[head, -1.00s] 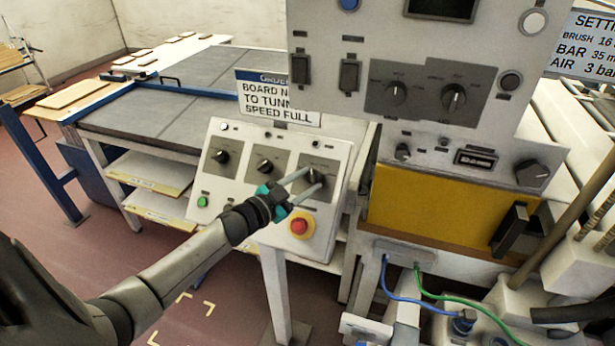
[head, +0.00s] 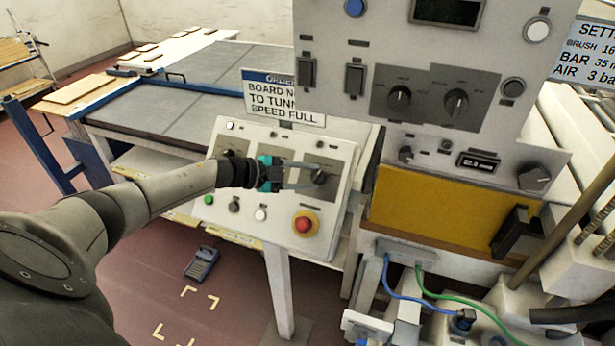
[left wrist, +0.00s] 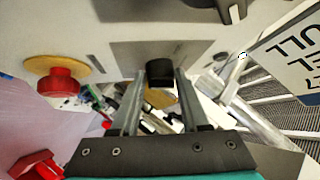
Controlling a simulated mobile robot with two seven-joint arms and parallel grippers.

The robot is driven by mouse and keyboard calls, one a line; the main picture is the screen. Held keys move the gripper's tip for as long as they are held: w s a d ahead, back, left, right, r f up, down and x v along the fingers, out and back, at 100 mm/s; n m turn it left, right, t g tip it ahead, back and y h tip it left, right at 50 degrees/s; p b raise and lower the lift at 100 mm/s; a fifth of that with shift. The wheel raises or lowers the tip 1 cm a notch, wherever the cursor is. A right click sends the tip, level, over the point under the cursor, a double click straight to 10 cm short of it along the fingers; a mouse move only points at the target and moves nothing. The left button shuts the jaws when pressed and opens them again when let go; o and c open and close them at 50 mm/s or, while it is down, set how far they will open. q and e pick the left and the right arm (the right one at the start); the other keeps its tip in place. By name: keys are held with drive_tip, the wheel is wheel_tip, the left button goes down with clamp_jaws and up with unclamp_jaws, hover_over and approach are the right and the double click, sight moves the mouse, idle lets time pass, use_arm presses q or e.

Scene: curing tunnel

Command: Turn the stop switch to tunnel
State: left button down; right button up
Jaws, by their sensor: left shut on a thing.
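The sloped white control panel (head: 340,207) carries dark rotary switches on grey plates. The right-hand switch (head: 320,176) is at my left gripper (head: 316,176), whose two pale fingers reach it from the left, one on each side. In the left wrist view the black switch knob (left wrist: 160,73) sits between the tips of my left gripper (left wrist: 155,76), in front of its grey plate. My left gripper is shut on this knob. Its label is too small to read, so I cannot tell its marked position. My right gripper is out of view.
A red stop button (head: 304,224) on a yellow ring sits just below the switch; it also shows in the left wrist view (left wrist: 58,82). An order sign (head: 283,97) stands behind the panel. A taller cabinet (head: 330,35) rises at right.

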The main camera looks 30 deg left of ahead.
use_arm(q)
drive_tip(key=shift+w+r, duration=0.1)
idle(0.4)
drive_tip(key=shift+c, duration=2)
unclamp_jaws()
drive_tip(key=p+v, duration=0.1)
drive_tip(key=v, duration=1.4)
drive_tip(key=shift+p, duration=0.4)
drive_tip(key=shift+a, duration=0.1)
